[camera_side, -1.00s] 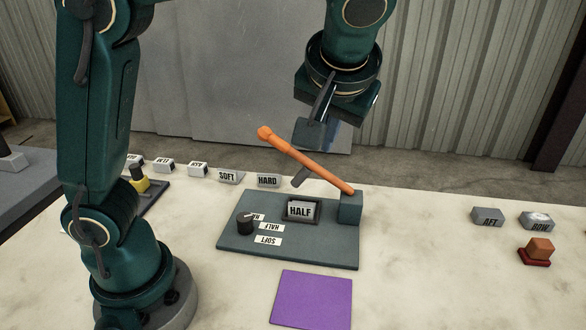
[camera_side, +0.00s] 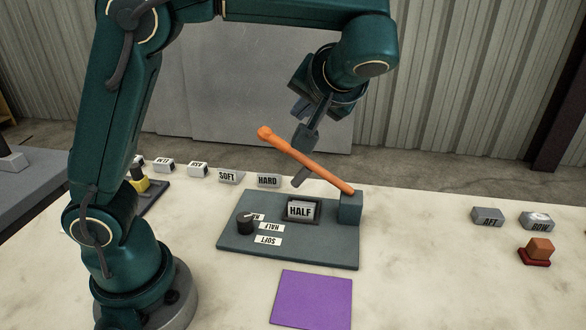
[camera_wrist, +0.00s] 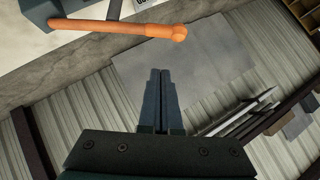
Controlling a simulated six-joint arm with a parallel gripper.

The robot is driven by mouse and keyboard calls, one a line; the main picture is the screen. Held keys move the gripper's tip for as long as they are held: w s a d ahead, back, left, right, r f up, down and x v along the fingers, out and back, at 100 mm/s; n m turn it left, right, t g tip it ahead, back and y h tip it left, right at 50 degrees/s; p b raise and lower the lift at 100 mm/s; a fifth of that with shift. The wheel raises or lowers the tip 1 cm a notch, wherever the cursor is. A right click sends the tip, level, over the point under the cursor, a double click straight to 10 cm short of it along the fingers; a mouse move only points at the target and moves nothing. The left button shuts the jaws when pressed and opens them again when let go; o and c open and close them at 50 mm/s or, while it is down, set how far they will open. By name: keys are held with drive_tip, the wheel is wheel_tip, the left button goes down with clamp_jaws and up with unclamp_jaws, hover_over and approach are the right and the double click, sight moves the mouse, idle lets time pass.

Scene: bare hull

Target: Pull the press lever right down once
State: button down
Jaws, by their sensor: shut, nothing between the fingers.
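The orange press lever (camera_side: 308,161) slants up to the left from a grey post (camera_side: 350,207) on the right of the press base (camera_side: 290,255). A dark stub hangs under the lever. A block marked HALF (camera_side: 300,210) sits in the slot below it. My gripper (camera_side: 302,147) is shut and empty, by the upper half of the lever; in the side view I cannot tell whether it touches. In the wrist view the shut fingers (camera_wrist: 160,75) are apart from the lever (camera_wrist: 120,28), whose knob end is close beyond the tips.
A dark knob (camera_side: 245,223) with HALF and SOFT labels is on the base's left. SOFT (camera_side: 228,177) and HARD (camera_side: 268,181) blocks stand behind. A purple mat (camera_side: 312,299) lies in front. AFT (camera_side: 488,216) and BOW (camera_side: 537,221) blocks and a brown block (camera_side: 539,249) are at right.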

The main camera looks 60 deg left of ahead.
sight(276, 139)
drive_tip(key=a+f, duration=0.3)
drive_tip(key=f, duration=0.2)
drive_tip(key=shift+s+a, duration=0.35)
drive_tip(key=shift+s, duration=0.1)
drive_tip(key=shift+s, duration=0.1)
drive_tip(key=shift+s+a+f+n+h, duration=0.3)
drive_tip(key=shift+s+a+f+h, duration=0.15)
drive_tip(key=shift+f, duration=0.2)
wheel_tip(276, 139, down, 7)
drive_tip(key=s+a+n+t+h, duration=0.1)
drive_tip(key=s+a, duration=0.1)
drive_tip(key=shift+s+a+t, duration=0.15)
drive_tip(key=shift+a+t, duration=0.05)
drive_tip(key=shift+t, duration=0.2)
drive_tip(key=shift+h, duration=0.25)
